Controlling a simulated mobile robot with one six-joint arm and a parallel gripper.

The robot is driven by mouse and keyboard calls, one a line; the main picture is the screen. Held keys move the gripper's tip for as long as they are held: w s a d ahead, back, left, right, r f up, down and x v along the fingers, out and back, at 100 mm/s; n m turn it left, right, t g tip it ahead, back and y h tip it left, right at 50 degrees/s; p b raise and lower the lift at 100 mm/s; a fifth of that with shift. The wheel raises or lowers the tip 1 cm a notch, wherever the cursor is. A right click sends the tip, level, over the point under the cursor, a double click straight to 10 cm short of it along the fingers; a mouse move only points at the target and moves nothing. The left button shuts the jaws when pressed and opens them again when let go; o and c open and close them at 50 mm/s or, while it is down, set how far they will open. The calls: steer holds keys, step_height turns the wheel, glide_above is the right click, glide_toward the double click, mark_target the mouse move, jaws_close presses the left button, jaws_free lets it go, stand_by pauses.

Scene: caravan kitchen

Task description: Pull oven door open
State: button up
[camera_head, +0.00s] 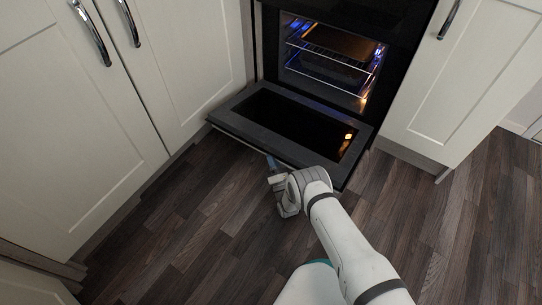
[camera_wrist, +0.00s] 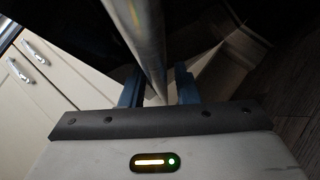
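The oven door (camera_head: 232,110) is black with a dark glass panel. It is swung down far from the oven (camera_head: 370,95), and the lit inside shows. My gripper (camera_head: 271,164) is at the door's outer edge, near its middle. In the wrist view the round metal oven door handle (camera_wrist: 149,45) runs between the two blue fingers of my gripper (camera_wrist: 158,85). The fingers sit close on either side of it, shut on the bar. In the head view the handle is mostly hidden by the door edge and my gripper.
Inside the oven are wire racks (camera_head: 335,62) with a brown tray (camera_head: 340,41). Cream cupboards stand left (camera_head: 75,130) and right (camera_head: 470,75) of the oven; the left ones have metal handles (camera_head: 91,32). The dark wood floor (camera_head: 190,225) before the door is clear.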

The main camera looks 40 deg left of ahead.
steer(key=shift+a+r, duration=0.15)
steer(key=shift+s+d+f+p, duration=0.2)
steer(key=shift+s+d+p, duration=0.1)
steer(key=shift+d, duration=0.1)
steer(key=p+v, duration=0.2)
steer(key=v, duration=0.5)
steer(key=shift+f, duration=0.2)
